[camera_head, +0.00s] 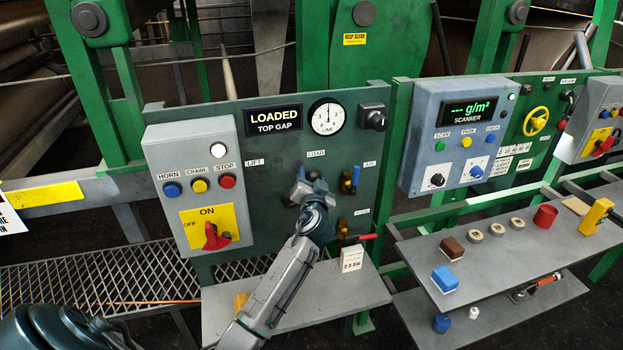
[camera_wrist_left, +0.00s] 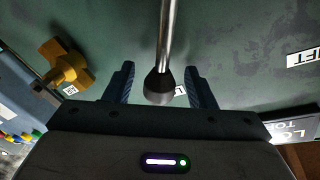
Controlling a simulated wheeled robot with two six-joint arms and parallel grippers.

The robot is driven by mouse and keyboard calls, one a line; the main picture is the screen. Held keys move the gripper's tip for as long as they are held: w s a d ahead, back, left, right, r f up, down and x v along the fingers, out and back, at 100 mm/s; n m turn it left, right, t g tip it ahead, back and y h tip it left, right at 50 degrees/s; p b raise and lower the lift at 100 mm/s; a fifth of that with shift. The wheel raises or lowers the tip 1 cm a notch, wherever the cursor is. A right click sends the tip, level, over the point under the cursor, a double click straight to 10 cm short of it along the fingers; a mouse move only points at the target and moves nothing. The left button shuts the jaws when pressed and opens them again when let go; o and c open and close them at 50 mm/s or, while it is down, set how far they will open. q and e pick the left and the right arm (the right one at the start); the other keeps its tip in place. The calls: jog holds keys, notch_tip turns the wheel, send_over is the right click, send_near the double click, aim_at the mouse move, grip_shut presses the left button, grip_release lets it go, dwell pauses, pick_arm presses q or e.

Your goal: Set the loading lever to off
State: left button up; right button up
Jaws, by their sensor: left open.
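The loading lever shows in the left wrist view as a bare metal rod ending in a black knob (camera_wrist_left: 158,88). My left gripper (camera_wrist_left: 159,70) is open, with one finger on each side of the knob and visible gaps between. In the head view my left gripper (camera_head: 308,182) is in front of the green panel (camera_head: 270,165), just below the LOAD label (camera_head: 316,154), and hides most of the lever. The lever's off mark cannot be made out. The sign (camera_head: 275,120) reads LOADED, TOP GAP. My right gripper is not in view.
A brass valve (camera_wrist_left: 66,68) is beside the lever. A grey box with buttons and a red switch (camera_head: 214,237) is left of my arm. A red-handled valve (camera_head: 350,240) and white card (camera_head: 351,258) are right. The shelf (camera_head: 330,298) lies below.

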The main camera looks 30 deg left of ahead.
pick_arm(q)
jog(key=c, duration=0.9)
grip_shut()
jog(key=shift+s+f+b, duration=0.1)
jog(key=shift+b, duration=0.35)
jog(key=s+a+n+b, duration=0.1)
jog(key=n+b, duration=0.1)
jog(key=b, duration=0.2)
jog(key=s+a+r+n+b, duration=0.1)
jog(key=n+b, duration=0.1)
jog(key=b, duration=0.1)
jog(key=s+a+n+y+b, duration=0.1)
jog(key=b, duration=0.3)
jog(key=shift+s+r+n+t+b, duration=0.15)
jog(key=shift+s+n+t+b, duration=0.15)
jog(key=shift+n+t, duration=0.1)
jog(key=shift+s+a+b, duration=0.1)
jog(key=shift+a+b, duration=0.05)
jog(key=shift+b, duration=0.2)
jog(key=shift+s+a+r+n+b, duration=0.15)
jog(key=shift+s+a+n+b, duration=0.05)
jog(key=shift+n+b, duration=0.35)
jog(key=shift+r, duration=0.1)
